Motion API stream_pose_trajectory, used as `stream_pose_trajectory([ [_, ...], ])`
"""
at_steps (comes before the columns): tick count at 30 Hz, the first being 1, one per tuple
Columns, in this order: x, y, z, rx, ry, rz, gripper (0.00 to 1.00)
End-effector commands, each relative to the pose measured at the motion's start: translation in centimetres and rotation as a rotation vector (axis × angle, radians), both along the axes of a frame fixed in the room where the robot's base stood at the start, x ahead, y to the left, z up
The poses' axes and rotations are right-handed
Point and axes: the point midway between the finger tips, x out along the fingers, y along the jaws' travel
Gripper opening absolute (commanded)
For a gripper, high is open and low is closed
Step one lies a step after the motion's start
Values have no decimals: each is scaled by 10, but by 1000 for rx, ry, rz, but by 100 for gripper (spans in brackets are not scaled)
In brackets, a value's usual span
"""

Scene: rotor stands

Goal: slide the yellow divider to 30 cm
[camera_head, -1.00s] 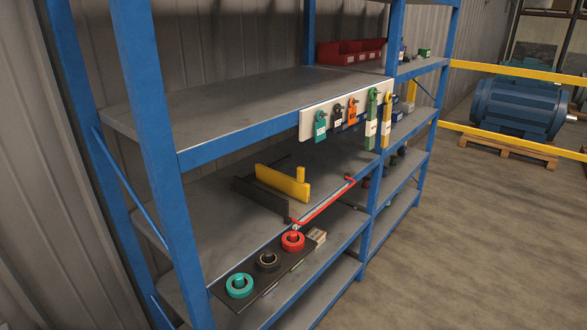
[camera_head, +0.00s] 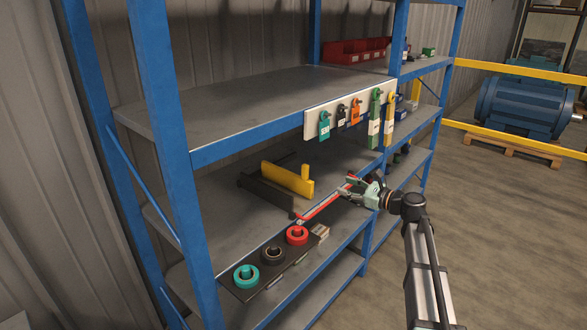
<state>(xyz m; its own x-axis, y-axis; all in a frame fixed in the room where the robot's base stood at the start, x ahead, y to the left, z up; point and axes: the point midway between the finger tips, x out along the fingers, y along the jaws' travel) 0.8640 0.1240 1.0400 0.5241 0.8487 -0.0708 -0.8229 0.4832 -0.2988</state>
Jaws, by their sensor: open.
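The yellow divider (camera_head: 288,178) stands on the middle shelf, with a short upright post at its right end. A black bar (camera_head: 266,194) lies beside it on its near left side. A red strip (camera_head: 322,206) runs along the shelf's front edge, in front of the divider. My gripper (camera_head: 352,186) is at the right end of the red strip, in front of the shelf and to the right of the divider. It is open and apart from the divider. Any scale marks are too small to read.
A white panel (camera_head: 350,106) with hanging tags is on the upper shelf's front edge, above my gripper. A black tray (camera_head: 241,290) with teal, black and red rings sits at the shelf front. Blue uprights (camera_head: 163,90) frame the shelves.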

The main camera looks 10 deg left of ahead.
Motion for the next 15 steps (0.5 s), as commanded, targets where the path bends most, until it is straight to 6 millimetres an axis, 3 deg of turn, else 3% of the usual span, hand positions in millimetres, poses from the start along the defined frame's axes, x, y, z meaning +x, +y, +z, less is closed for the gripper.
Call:
stream_pose_trajectory([
  [5,3,-1,15,192,164,-18,46],
  [15,16,17,15,223,223,-20,46],
])
